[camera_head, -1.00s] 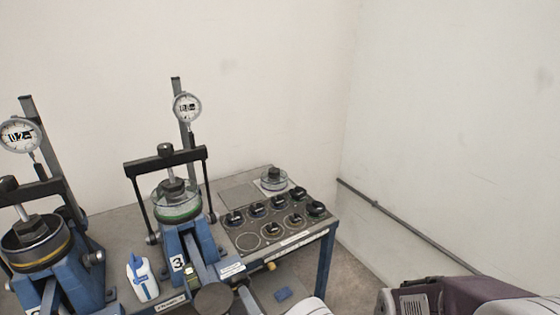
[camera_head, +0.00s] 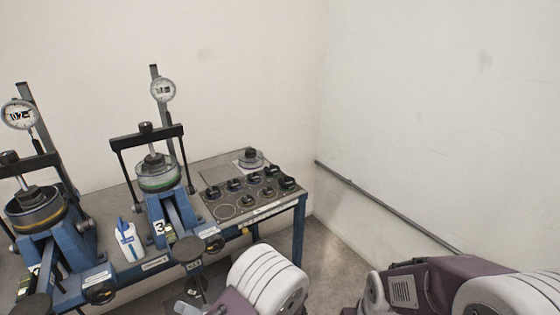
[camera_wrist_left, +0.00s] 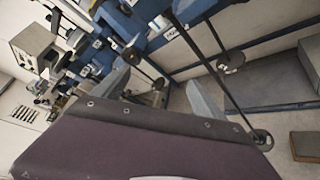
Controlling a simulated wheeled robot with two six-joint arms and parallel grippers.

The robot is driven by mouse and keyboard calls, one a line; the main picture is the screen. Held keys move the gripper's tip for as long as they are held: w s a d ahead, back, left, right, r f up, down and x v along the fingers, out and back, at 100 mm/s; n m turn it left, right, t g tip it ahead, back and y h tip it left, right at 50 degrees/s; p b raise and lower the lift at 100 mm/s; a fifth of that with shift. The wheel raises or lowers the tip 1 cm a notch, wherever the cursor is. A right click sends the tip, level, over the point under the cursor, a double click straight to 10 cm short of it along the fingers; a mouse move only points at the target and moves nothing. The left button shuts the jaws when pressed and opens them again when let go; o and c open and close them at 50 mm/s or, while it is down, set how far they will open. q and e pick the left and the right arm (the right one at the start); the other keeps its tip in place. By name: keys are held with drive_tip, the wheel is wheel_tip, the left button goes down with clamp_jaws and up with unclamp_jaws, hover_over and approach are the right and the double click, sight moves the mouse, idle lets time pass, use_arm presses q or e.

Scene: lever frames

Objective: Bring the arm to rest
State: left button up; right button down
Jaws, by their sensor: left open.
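My left arm (camera_head: 262,283), white and purple, enters the head view at the bottom middle, in front of the bench.
Two blue lever frames with dial gauges stand on the bench; one is number 3 (camera_head: 159,228). A white bottle (camera_head: 128,240) stands between them. Black-knobbed weights (camera_head: 252,178) sit on the bench's right. A pipe (camera_head: 385,208) runs along the right wall. Floor right of the bench is clear.

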use_arm(q)
drive_tip(key=s+a+n+g+h+p, duration=0.1)
drive_tip(key=s+a+n+g+h, duration=0.3)
drive_tip(key=s+n+g, duration=0.85)
drive_tip(key=w+d+r+n+t+h, duration=0.1)
drive_tip(key=n+h, duration=0.4)
drive_tip(key=n, duration=0.6)
drive_tip(key=w+d+r+n+t+h+p, duration=0.1)
drive_tip(key=d+n+t+h, duration=0.4)
drive_tip(key=n, duration=0.6)
drive_tip(key=w+d+r+t, duration=0.1)
drive_tip(key=w, duration=0.1)
drive_tip(key=shift+w+r, duration=0.25)
drive_tip(key=shift+w, duration=0.1)
